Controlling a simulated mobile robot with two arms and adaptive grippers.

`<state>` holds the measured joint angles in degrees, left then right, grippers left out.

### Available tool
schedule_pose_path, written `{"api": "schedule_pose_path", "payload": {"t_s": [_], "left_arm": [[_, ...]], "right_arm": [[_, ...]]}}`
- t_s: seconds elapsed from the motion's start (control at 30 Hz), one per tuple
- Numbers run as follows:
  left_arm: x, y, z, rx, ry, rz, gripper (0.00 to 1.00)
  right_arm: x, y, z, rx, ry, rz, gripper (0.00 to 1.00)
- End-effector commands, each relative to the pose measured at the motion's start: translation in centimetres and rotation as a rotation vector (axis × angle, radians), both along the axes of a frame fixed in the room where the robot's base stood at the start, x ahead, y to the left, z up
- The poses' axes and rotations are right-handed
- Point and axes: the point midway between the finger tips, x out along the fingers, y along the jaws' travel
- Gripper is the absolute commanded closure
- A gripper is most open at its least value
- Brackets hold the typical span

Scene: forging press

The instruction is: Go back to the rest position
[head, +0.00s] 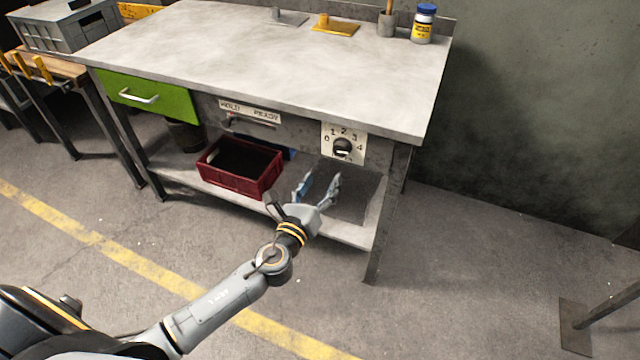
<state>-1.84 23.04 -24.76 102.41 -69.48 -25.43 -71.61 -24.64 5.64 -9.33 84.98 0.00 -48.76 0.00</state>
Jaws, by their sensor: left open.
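My left gripper (322,187) is in front of the workbench (250,50), below the tabletop and near the front edge of the lower shelf. Its fingers are spread open with nothing between them. They point toward the bench, below the panel with the numbered dial (342,148). I cannot tell whether they reach over the shelf. The left arm stretches up from the lower left of the head view. My right gripper is not in view.
A red crate (262,183) sits on the lower shelf, left of the gripper. A green drawer (150,97) and a HOLD/READY lever panel (250,112) are on the bench front. A jar (423,27) stands on top.

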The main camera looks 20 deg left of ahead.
Motion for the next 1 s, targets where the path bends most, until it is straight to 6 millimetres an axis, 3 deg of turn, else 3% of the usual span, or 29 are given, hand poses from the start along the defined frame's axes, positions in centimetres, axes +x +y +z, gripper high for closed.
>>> {"api": "schedule_pose_path", "payload": {"t_s": [0.5,0.6,0.67,0.77,0.87,1.0], "left_arm": [[-0.2,0.0,-0.1,-0.003,0.002,0.002,0.38],[-0.5,0.5,-1.4,-0.075,0.038,0.025,0.38],[-1.0,1.3,-3.4,-0.186,0.091,0.065,0.38],[-2.9,3.0,-8.7,-0.477,0.220,0.188,0.38],[-6.3,4.5,-15.3,-0.832,0.356,0.378,0.38],[-12.8,5.3,-23.8,-1.283,0.493,0.701,0.38]], "right_arm": [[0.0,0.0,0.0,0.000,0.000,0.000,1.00],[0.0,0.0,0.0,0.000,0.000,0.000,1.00],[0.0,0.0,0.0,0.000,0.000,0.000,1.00],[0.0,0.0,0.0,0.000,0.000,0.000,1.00],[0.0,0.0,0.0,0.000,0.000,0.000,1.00],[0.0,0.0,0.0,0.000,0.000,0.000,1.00]]}}
